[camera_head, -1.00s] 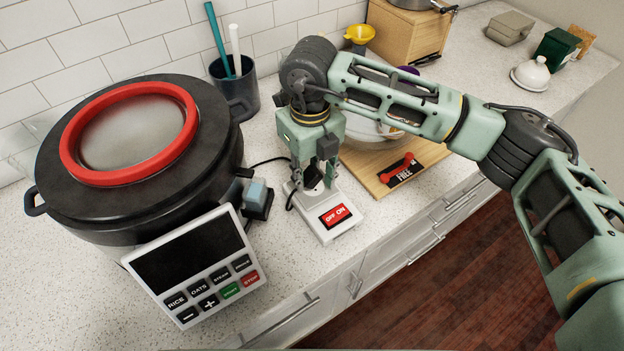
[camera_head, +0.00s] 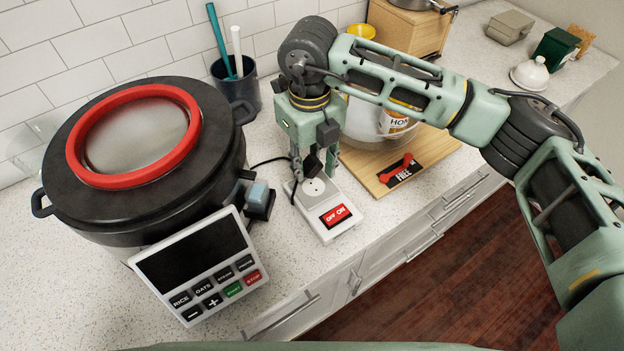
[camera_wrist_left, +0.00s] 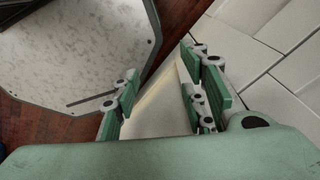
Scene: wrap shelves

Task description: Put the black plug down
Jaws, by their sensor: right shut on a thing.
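My right gripper (camera_head: 314,172) is shut on the black plug (camera_head: 312,163) and holds it just above the white power socket (camera_head: 338,232) with its red OFF/ON switch (camera_head: 335,215). The socket's round face (camera_head: 313,187) shows below the plug, and the plug looks apart from it. The fingers partly hide the plug. A dark cord (camera_head: 268,162) runs on the counter left of the socket. My left gripper (camera_wrist_left: 160,92) shows only in the left wrist view, with its fingers apart and nothing between them.
A large black cooker (camera_head: 70,205) with a red-ringed lid and button panel (camera_head: 190,262) stands left of the socket. A wooden board (camera_head: 430,155) with a bowl (camera_head: 362,120) is to the right. A cup with utensils (camera_head: 238,92) stands behind. The counter's front edge is close.

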